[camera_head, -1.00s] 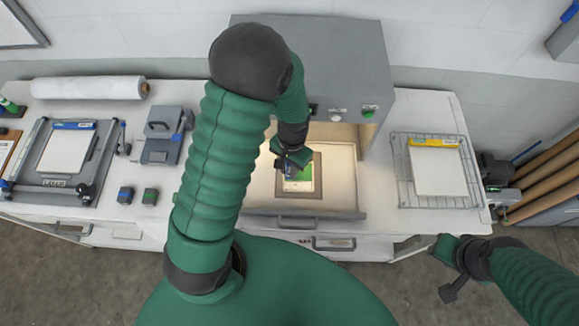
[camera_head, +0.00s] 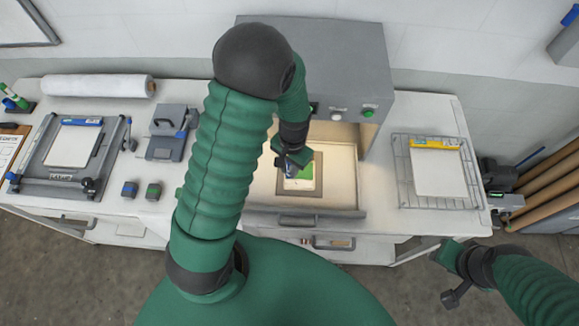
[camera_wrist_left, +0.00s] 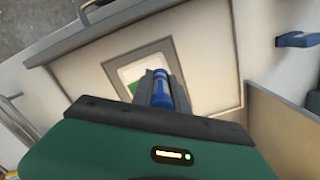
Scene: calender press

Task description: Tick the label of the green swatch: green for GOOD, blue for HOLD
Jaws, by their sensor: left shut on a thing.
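The swatch (camera_head: 306,172) has a green part and a white part. It lies in a grey-brown frame on the pale pulled-out tray (camera_head: 345,190) of the press, and also shows in the left wrist view (camera_wrist_left: 131,75). My left gripper (camera_head: 292,165) is over the swatch and partly covers it. It is shut on a blue marker (camera_wrist_left: 160,92), which shows between its fingers in the left wrist view. Whether the marker tip touches the swatch is hidden. My right gripper (camera_head: 455,275) is low at the right, off the bench; its jaw opening is unclear.
The grey press (camera_head: 345,60) stands behind the tray. A wire rack (camera_head: 400,165) with a yellow-labelled sheet is at the right. A framed board with a blue-labelled sheet (camera_head: 72,147), a white roll (camera_head: 95,87) and a marker stand (camera_head: 22,104) are at the left.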

